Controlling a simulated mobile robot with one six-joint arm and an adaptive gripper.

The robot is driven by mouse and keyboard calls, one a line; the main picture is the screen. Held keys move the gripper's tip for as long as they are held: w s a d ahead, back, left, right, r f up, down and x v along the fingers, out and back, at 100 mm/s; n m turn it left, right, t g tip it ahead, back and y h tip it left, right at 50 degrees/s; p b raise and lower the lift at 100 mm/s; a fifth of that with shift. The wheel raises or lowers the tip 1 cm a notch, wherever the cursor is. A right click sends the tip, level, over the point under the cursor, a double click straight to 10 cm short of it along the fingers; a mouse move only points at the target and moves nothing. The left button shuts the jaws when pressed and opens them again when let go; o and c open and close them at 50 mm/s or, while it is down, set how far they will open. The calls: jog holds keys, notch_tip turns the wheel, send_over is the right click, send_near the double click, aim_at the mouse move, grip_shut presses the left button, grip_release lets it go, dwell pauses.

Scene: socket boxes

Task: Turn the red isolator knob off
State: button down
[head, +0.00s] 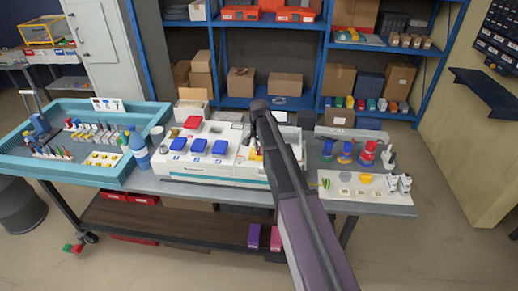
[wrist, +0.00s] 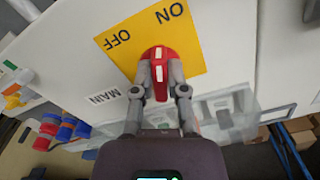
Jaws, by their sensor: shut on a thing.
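The red isolator knob (wrist: 158,53) sits on a yellow plate (wrist: 190,45) marked ON and OFF in the wrist view. A white line runs along the knob's bar. The bar points up in the picture, closer to the ON word than to OFF, which lies to the left. My gripper (wrist: 159,72) has its two fingers on either side of the bar, shut on it. In the head view my arm covers most of this spot, and I cannot make out the knob there.
A white panel with blue socket covers (head: 198,146) lies left of my arm in the head view. A white board (head: 350,192) with small parts is on the right. A blue bottle (head: 140,152) and a teal tray (head: 105,180) stand at the left.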

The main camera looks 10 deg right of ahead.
jog(key=n, duration=0.6)
jog(key=shift+s+d, duration=0.1)
jog(key=shift+d, duration=0.05)
jog(key=n, duration=0.7)
jog(key=shift+d, duration=0.15)
jog(key=shift+n, duration=0.3)
jog(key=c, duration=0.7)
grip_release()
jog(key=shift+o, duration=0.2)
jog(key=shift+m, duration=0.4)
